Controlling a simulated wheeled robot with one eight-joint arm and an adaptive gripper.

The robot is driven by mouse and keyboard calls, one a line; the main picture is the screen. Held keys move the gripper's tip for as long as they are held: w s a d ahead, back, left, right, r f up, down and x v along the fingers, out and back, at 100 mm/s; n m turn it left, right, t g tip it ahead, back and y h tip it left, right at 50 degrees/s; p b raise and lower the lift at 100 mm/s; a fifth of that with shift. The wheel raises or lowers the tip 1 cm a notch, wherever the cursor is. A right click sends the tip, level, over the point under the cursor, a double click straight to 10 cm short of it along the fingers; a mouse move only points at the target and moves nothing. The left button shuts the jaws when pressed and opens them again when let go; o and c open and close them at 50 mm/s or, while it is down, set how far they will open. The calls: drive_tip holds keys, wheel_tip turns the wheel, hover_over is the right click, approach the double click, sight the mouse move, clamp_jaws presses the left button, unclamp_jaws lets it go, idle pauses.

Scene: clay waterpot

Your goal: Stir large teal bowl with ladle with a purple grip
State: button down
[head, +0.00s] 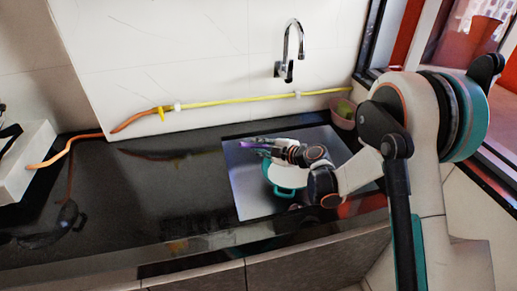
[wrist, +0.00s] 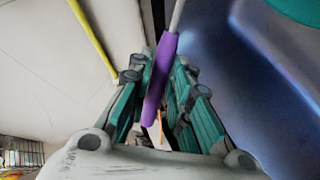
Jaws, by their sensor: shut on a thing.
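The ladle's purple grip (wrist: 160,75) is held between the two teal-and-grey fingers of my gripper (wrist: 160,95) in the wrist view. Its pale shaft runs up out of the frame, and the scoop end is not visible there. In the head view my gripper (head: 262,146) is over the dark mat, with a bit of the purple grip (head: 256,147) showing at it. The large teal bowl (head: 284,191) sits on the mat just below my gripper, partly covered by my arm. A teal edge at the wrist view's top right corner may be the bowl (wrist: 298,9).
The dark mat (head: 245,200) lies on a glossy black counter (head: 150,205). A yellow and orange hose (head: 230,101) runs along the wall below a tap (head: 290,55). A pink pot (head: 343,112) stands at the back right. The counter's middle left is clear.

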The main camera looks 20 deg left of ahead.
drive_tip(key=shift+s+d+r, duration=0.1)
drive_tip(key=shift+d, duration=0.15)
drive_tip(key=shift+y, duration=0.3)
idle(0.4)
